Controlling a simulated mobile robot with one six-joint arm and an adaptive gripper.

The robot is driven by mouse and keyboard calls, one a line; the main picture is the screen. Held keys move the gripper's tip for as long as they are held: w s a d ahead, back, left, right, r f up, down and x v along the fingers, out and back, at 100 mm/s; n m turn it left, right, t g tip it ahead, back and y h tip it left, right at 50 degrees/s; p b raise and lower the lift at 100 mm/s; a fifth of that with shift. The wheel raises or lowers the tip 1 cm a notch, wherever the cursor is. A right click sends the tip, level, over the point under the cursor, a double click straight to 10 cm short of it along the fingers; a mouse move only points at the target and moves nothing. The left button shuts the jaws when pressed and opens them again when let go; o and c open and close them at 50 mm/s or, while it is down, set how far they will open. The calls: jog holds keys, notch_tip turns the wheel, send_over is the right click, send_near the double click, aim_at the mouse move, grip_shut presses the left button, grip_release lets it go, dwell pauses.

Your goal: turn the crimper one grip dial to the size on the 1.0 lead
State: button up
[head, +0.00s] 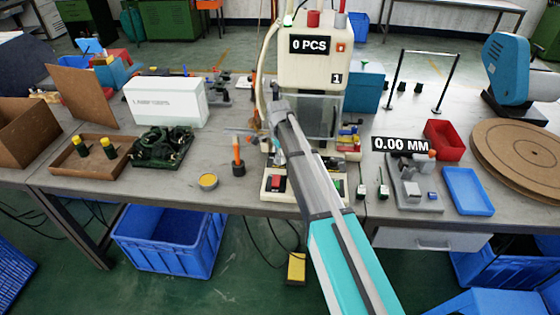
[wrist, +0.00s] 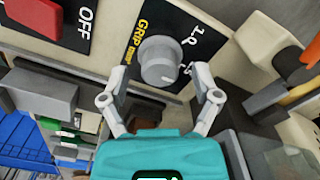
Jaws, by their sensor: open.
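Crimper one (head: 312,72) is the cream press marked 1, with a 0 PCS display, behind my arm in the head view. Its grip dial (wrist: 160,62) is a round grey knob on a black panel in the wrist view. The panel reads GRIP, with 1.0 and a partly covered 1.5 at the upper right. Which mark the dial points to is not clear. My gripper (wrist: 160,78) is open, with one finger on each side of the dial; contact is not clear. In the head view my arm hides the dial. I cannot pick out the 1.0 lead.
A red switch (wrist: 33,18) beside an OFF label is left of the dial. The bench holds a white box (head: 165,102), a red bin (head: 444,140), a blue tray (head: 468,191) and a gauge reading 0.00 MM (head: 402,144). Bench left of the press is partly clear.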

jog(key=shift+f+b, duration=0.3)
jog(key=shift+f, duration=0.2)
grip_shut()
jog(key=shift+n, duration=0.5)
jog(key=n, duration=1.1)
dwell(0.3)
